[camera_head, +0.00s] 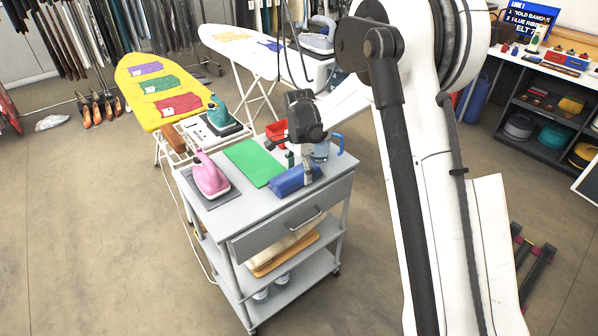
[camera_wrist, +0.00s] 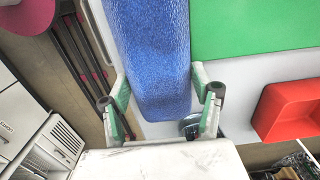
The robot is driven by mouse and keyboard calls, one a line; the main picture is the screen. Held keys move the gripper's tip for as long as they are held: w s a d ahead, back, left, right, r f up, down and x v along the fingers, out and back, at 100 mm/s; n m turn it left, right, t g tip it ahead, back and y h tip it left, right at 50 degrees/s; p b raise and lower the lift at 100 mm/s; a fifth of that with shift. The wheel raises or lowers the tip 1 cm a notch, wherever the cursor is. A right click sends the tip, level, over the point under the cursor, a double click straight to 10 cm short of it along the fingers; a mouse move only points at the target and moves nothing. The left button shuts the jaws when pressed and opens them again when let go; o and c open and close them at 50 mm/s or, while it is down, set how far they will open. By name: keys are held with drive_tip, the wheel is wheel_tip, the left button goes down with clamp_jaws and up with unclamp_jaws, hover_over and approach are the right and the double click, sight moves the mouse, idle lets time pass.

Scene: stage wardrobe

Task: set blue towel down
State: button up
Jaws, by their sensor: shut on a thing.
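The blue towel (camera_head: 288,182) is a rolled bundle at the front edge of the grey cart top (camera_head: 222,216), right of the green mat (camera_head: 250,165). My gripper (camera_head: 300,168) comes down over it from above. In the wrist view the towel (camera_wrist: 155,40) runs lengthwise between the two fingers of my gripper (camera_wrist: 162,98), which are shut on it. The green mat (camera_wrist: 255,30) shows beside it there. I cannot tell whether the towel's underside touches the cart top.
A pink iron (camera_head: 208,177) stands on the cart's left. A blue mug (camera_head: 321,150) and a red bin (camera_head: 276,130) are close behind my gripper; the bin (camera_wrist: 288,107) also shows in the wrist view. A yellow ironing board (camera_head: 140,75) stands behind. Bare cart top is narrow around the towel.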

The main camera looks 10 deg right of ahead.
drive_tip(key=o, duration=0.7)
drive_tip(key=shift+f, duration=0.2)
drive_tip(key=o, duration=0.5)
drive_tip(key=shift+c, duration=0.2)
drive_tip(key=shift+r, duration=0.1)
